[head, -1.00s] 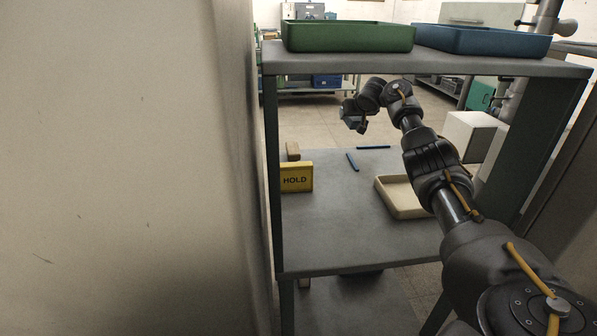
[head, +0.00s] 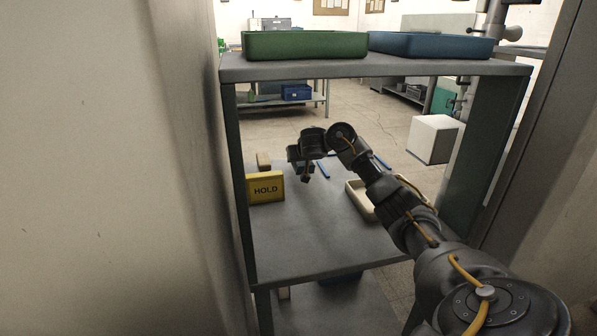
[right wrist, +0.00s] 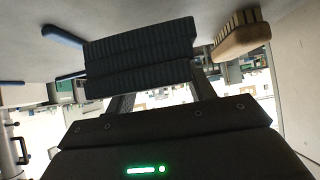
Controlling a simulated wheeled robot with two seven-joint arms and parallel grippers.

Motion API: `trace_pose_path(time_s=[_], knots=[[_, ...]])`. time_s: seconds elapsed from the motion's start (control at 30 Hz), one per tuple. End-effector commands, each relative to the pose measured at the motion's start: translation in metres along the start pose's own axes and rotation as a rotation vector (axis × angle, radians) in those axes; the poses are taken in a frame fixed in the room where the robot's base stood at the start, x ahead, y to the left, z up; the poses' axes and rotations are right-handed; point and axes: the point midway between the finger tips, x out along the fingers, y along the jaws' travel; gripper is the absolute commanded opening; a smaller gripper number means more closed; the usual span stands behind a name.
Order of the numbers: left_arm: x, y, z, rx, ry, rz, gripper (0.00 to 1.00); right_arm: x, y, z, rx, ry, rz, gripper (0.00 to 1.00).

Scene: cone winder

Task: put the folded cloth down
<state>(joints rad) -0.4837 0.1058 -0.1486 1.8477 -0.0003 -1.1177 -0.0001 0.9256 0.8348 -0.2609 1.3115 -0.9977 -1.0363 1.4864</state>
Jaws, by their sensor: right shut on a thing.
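The folded cloth (right wrist: 138,58) is a dark, ribbed block in the right wrist view, across the fingers of my right gripper. My right gripper (head: 305,178) is shut on it, over the grey middle shelf (head: 300,240) and right of the yellow HOLD sign (head: 265,188). In the head view I cannot clearly separate the cloth from the dark gripper. Whether the cloth touches the shelf I cannot tell. My left gripper is not in view.
A wooden brush (right wrist: 240,36) lies beside the cloth in the wrist view. Blue sticks (head: 323,170) and a cream tray (head: 360,200) are on the middle shelf, whose front is clear. The upper shelf (head: 370,67) holds green (head: 305,45) and blue (head: 430,45) trays. A wall stands left.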

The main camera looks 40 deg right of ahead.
Motion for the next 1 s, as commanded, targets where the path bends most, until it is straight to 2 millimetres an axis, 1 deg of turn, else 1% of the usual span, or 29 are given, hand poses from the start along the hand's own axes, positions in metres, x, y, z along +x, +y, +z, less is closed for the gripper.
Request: trace_pose_path(time_s=[0.17,0.27,0.3,0.37,0.47,0.6,0.77,0.93,0.97,1.0], knots=[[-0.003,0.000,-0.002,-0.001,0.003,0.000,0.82,0.001,-0.002,0.003,0.000,0.001,0.000,0.32],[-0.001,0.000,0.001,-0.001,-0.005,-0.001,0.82,0.003,-0.008,0.015,-0.003,-0.001,-0.001,0.32],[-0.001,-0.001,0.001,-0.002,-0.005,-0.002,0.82,0.008,-0.007,0.021,-0.003,-0.002,0.001,0.32],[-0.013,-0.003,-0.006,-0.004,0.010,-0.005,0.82,0.014,-0.007,0.028,-0.002,-0.001,0.001,0.32],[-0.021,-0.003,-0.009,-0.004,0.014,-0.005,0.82,0.019,-0.007,0.035,-0.001,0.000,0.001,0.32],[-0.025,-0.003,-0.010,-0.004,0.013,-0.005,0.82,0.020,-0.007,0.037,0.000,0.001,-0.001,0.32],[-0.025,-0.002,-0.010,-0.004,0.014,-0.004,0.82,0.020,-0.007,0.036,0.000,0.001,-0.001,0.32],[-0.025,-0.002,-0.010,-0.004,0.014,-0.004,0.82,0.023,-0.007,0.041,0.000,-0.001,-0.001,0.32],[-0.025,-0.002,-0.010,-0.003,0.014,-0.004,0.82,0.023,-0.007,0.040,0.000,0.000,-0.001,0.58],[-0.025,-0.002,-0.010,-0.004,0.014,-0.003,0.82,0.023,-0.007,0.040,0.000,0.000,-0.001,0.63]])
